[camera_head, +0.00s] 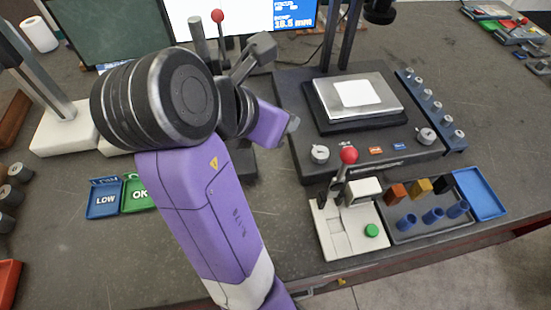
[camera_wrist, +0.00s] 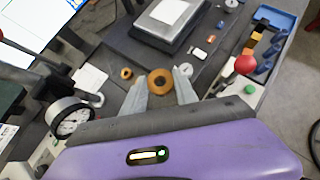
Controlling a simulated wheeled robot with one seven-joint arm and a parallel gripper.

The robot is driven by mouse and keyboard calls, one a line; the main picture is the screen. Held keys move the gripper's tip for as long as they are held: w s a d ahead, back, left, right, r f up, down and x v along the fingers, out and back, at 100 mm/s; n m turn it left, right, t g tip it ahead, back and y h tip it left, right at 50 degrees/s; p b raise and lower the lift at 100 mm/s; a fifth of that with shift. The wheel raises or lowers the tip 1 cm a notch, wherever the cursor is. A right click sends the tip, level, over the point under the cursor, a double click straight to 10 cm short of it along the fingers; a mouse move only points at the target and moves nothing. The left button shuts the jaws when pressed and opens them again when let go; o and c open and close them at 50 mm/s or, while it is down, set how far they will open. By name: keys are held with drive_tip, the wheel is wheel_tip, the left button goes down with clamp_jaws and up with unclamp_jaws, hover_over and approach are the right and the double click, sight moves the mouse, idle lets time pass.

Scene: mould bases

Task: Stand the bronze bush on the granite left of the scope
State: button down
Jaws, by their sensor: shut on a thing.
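The bronze bush (camera_wrist: 160,83) shows in the wrist view as an orange-brown ring between the fingertips of my gripper (camera_wrist: 160,80), which is shut on it. In the head view my arm hides the bush and most of the gripper. The scope has a dark base (camera_head: 290,100), a pale lit stage and dark uprights; it also shows in the wrist view (camera_wrist: 140,52). The dark grey speckled bench top (camera_head: 300,245) looks like the granite. My gripper is at the scope's left. I cannot tell the bush's height above the surface.
A smaller orange ring (camera_wrist: 126,73) lies left of the bush. A dial gauge (camera_wrist: 70,122) stands at the left. Blue LOW (camera_head: 103,200) and green OK (camera_head: 138,194) trays lie left of my arm. A red-knobbed lever fixture (camera_head: 347,225) stands in front of the scope.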

wheel_tip(320, 180, down, 14)
drive_tip(key=shift+f+b, duration=0.25)
drive_tip(key=shift+b, duration=0.7)
drive_tip(key=shift+f, duration=2.6)
drive_tip(key=shift+f, duration=0.1)
drive_tip(key=c, duration=1.2)
unclamp_jaws()
drive_tip(key=shift+c, duration=0.2)
drive_tip(key=v, duration=1.2)
drive_tip(key=shift+p, duration=0.45)
